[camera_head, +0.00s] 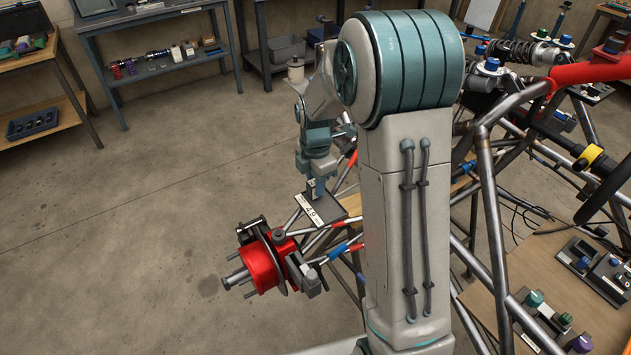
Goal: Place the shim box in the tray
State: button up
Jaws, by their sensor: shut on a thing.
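My gripper (318,190) hangs from the arm left of my column, above the suspension links. Dark trays with coloured-capped parts lie on the wooden board at right, one farther back (613,293) and one at the front (524,316). I cannot tell which tray is the task's.
A red hub with a brake disc (262,268) sits just below and left of my gripper. The tube chassis (492,190) stands behind and right of my column. A blue-grey shelf (160,68) and a wooden bench (45,115) stand at back left. The left floor is clear.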

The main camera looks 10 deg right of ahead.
jog(key=shift+f, duration=0.25)
jog(key=shift+f, duration=0.2)
jog(key=o, duration=1)
jog(key=shift+r, duration=0.15)
